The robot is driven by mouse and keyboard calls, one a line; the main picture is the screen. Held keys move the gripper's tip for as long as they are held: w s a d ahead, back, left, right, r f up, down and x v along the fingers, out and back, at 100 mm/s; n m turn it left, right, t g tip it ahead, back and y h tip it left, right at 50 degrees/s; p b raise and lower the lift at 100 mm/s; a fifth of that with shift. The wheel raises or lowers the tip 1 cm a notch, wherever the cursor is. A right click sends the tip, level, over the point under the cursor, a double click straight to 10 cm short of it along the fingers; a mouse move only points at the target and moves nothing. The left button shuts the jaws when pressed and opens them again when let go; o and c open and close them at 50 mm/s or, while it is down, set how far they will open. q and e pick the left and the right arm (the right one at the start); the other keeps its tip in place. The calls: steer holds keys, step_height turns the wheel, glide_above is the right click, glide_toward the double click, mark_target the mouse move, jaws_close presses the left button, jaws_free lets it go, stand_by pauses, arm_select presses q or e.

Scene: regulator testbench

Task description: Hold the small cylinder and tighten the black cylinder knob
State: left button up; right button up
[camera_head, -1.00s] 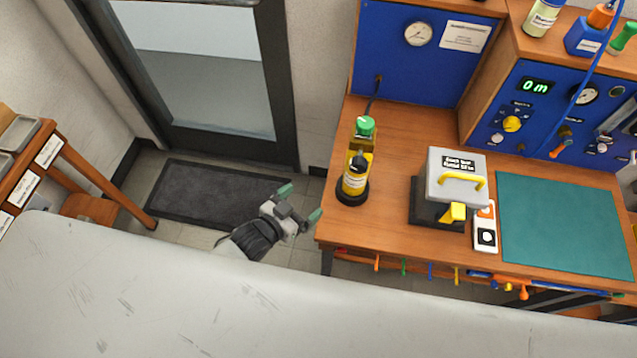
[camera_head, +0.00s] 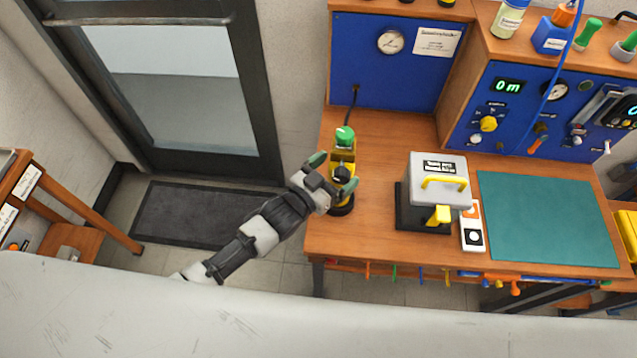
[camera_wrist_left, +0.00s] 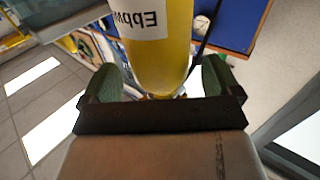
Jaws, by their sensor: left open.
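The small yellow cylinder with a label shows large between my fingers in the left wrist view (camera_wrist_left: 160,50). In the head view it stands upright at the table's left end, mostly hidden by my gripper. Its black knob (camera_head: 342,172) shows on top, and the edge of its black base (camera_head: 343,210) shows below. My left gripper (camera_head: 334,172) is open, its green fingertips to either side of the cylinder's upper part. In the left wrist view the green fingers (camera_wrist_left: 160,82) flank the cylinder; contact cannot be told. My right gripper is not in view.
A green-topped yellow fitting (camera_head: 344,137) stands just behind the cylinder, with a hose to the blue panel (camera_head: 375,70). A grey box with a yellow handle (camera_head: 438,180) stands to the right. A green mat (camera_head: 550,215) lies clear farther right.

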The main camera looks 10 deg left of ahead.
arm_select(q)
steer(key=shift+x, duration=1.2)
